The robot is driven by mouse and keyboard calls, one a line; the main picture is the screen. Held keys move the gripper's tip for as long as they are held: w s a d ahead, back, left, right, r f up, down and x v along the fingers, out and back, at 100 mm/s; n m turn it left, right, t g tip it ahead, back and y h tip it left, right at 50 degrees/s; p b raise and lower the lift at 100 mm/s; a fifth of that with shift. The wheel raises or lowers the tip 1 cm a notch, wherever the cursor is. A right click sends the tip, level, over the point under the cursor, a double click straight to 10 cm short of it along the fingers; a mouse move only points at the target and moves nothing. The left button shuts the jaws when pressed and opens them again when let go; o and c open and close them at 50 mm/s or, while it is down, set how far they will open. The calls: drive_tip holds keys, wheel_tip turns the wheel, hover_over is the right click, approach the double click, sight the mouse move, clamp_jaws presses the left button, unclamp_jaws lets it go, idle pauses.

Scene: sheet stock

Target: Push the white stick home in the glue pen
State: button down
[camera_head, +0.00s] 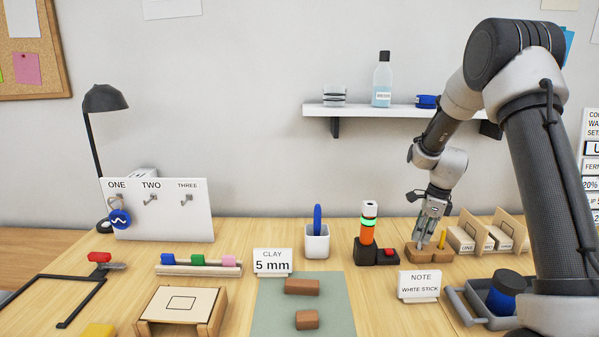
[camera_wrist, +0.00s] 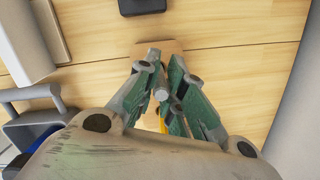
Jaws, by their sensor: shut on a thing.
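The glue pen (camera_head: 367,232) stands upright in a black base left of my gripper, with an orange body, a glowing green ring and a white top. My gripper (camera_head: 431,228) points down over a small wooden block (camera_head: 414,256), which also shows in the wrist view (camera_wrist: 146,45). In the wrist view my gripper (camera_wrist: 165,88) is shut on the white stick (camera_wrist: 161,92), whose pale end shows between the fingers. Its lower end is hidden, so I cannot tell whether it sits in the block. A yellow stick (camera_head: 442,239) stands upright right of the fingers.
A note card (camera_head: 419,286) reading "WHITE STICK" stands in front of the block. Wooden bins (camera_head: 465,240) stand close on the right. A white cup (camera_head: 317,243) stands left of the pen.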

drive_tip(key=shift+r, duration=2.15)
drive_tip(key=shift+r, duration=0.1)
